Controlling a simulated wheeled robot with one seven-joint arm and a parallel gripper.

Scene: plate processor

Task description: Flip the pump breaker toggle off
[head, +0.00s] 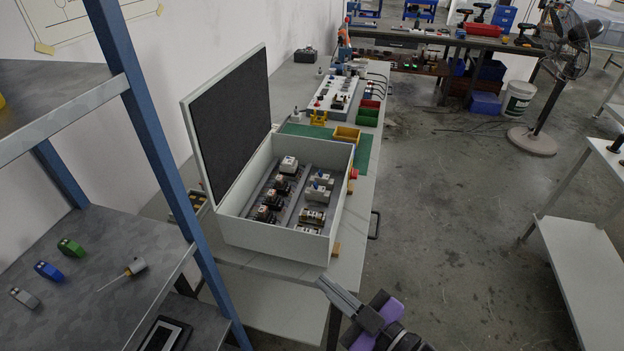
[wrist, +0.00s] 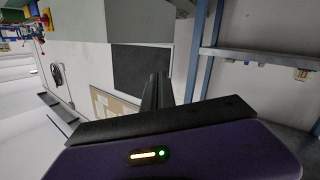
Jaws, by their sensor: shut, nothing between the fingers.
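A white electrical box (head: 285,243) stands on the workbench in the head view, its lid (head: 228,118) swung open to the left. Inside are two rows of devices: dark contactors (head: 273,200) on the left and white breakers (head: 315,192) on the right, some with blue parts. Labels are too small to read, so I cannot tell which is the pump breaker or how its toggle stands. My gripper (head: 324,284) is shut and empty, in front of the box's near right corner and apart from it. Its dark fingers also show in the wrist view (wrist: 158,82).
A blue-framed shelf (head: 150,130) stands close on the left, holding small tools. A red button (head: 353,174) sticks out of the box's right side. A yellow bin (head: 347,134) and a green mat lie behind the box. The floor (head: 450,230) to the right is clear.

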